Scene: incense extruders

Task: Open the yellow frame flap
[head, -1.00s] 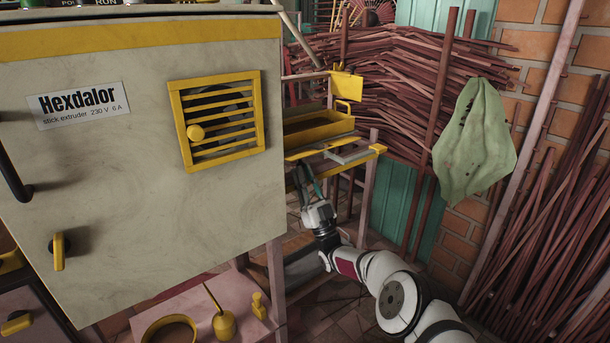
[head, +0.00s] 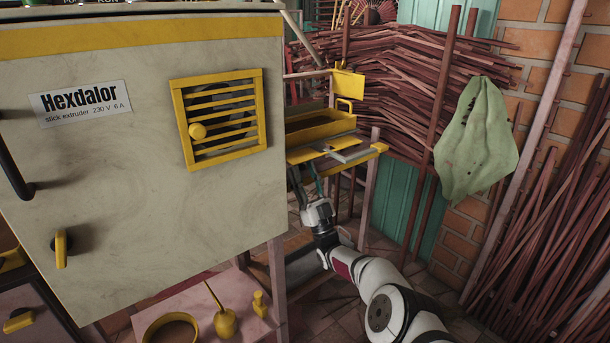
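A yellow tray (head: 318,128) and ledge (head: 368,153) stand just above and right of my gripper. A yellow latch (head: 60,249) and dark handle (head: 14,172) are on the cabinet. A pink shelf (head: 195,300) is below. Stick bundles fill the right.

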